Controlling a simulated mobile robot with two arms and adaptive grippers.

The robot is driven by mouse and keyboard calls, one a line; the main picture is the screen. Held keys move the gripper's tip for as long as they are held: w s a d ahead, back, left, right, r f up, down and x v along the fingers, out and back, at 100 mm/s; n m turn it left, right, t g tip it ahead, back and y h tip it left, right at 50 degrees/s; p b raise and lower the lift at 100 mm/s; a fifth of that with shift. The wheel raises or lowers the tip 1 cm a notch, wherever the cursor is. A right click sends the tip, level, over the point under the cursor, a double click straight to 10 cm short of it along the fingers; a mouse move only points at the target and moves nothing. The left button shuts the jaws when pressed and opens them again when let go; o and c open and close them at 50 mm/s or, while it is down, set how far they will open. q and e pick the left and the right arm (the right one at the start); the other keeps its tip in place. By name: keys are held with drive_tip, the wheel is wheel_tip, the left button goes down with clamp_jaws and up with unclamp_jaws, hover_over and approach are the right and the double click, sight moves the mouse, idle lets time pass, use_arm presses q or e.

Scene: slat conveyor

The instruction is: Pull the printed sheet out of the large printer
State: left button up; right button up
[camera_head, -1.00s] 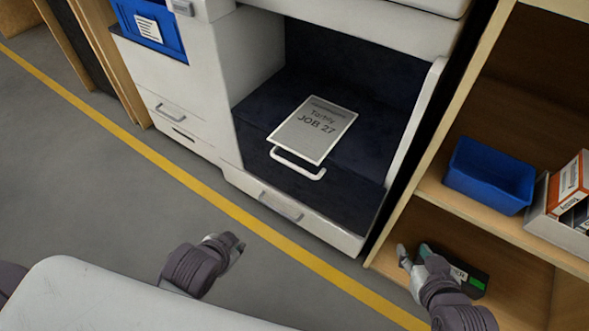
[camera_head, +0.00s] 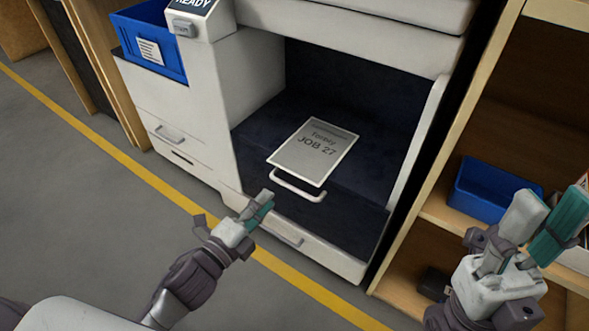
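The printed sheet (camera_head: 314,152), marked JOB 27, lies flat in the dark open bay of the large printer (camera_head: 270,75). A white bar handle (camera_head: 297,187) sits at its near edge. My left gripper (camera_head: 258,205) is in front of the printer's lower drawer, below and left of the sheet, apart from it; its fingers look close together, but whether they are shut is unclear. My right gripper (camera_head: 546,222) is raised in front of the shelf at the right, its fingers apart with nothing seen between them, far from the sheet.
A wooden shelf (camera_head: 455,215) stands right of the printer and holds a blue bin (camera_head: 490,188). A dark box (camera_head: 434,284) lies on its lower level, partly hidden. A blue tray (camera_head: 148,45) is at the printer's left. The grey floor (camera_head: 90,210) with a yellow line is clear.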

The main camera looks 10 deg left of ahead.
use_arm(q)
drive_tip(key=shift+x, duration=4.9)
clamp_jaws()
